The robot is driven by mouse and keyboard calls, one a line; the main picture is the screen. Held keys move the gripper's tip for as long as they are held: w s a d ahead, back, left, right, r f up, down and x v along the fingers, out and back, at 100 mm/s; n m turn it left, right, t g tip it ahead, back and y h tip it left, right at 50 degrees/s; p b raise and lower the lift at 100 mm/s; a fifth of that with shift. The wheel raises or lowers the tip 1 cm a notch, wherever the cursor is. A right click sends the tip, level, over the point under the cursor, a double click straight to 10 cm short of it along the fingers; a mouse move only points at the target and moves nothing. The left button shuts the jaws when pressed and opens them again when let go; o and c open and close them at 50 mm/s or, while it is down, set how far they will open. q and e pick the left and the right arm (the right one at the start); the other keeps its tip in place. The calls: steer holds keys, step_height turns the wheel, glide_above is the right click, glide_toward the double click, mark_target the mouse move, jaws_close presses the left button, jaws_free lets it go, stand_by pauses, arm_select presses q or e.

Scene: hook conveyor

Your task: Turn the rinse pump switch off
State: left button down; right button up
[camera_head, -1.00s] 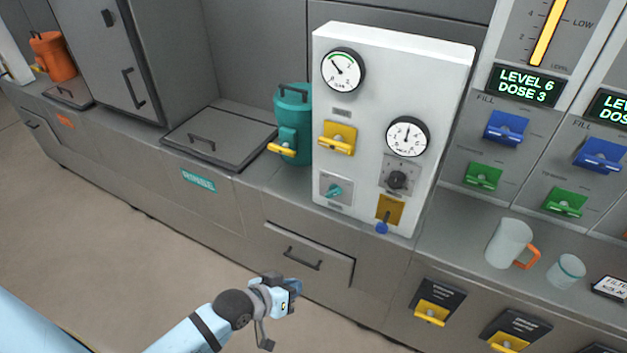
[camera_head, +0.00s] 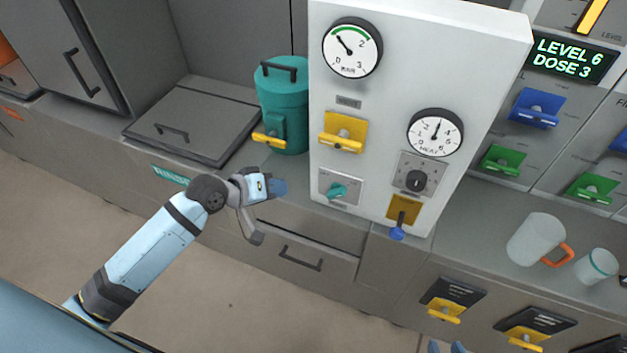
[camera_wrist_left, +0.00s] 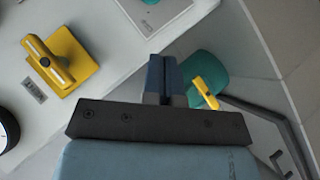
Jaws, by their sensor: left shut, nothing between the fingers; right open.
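The white panel (camera_head: 390,90) carries a small teal switch (camera_head: 337,190) on a grey plate at its lower left; I take this to be the rinse pump switch. Its label is too small to read. My left gripper (camera_head: 280,187) is shut and empty, left of the switch and apart from it in the head view. In the left wrist view its closed fingers (camera_wrist_left: 166,80) show in front of the panel and teal canister; part of a pale plate (camera_wrist_left: 150,10) shows at the top edge. Two blue tips of my right gripper (camera_head: 446,347) show at the bottom edge, apart.
A teal canister (camera_head: 283,95) with a yellow tap stands left of the panel. The panel also has a yellow valve (camera_head: 343,133), gauges, a black knob (camera_head: 416,180) and a blue-tipped lever (camera_head: 398,233). A mug (camera_head: 535,238) and cup stand on the right counter.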

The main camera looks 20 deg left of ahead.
arm_select(q)
steer(key=shift+w+a+r, duration=0.2)
steer(key=shift+w+r, duration=0.05)
steer(key=shift+w, duration=0.05)
steer(key=shift+d, duration=0.1)
steer(key=p, duration=0.2)
glide_toward(330, 192)
steer(key=shift+x, duration=3.25)
steer(key=shift+b, duration=0.3)
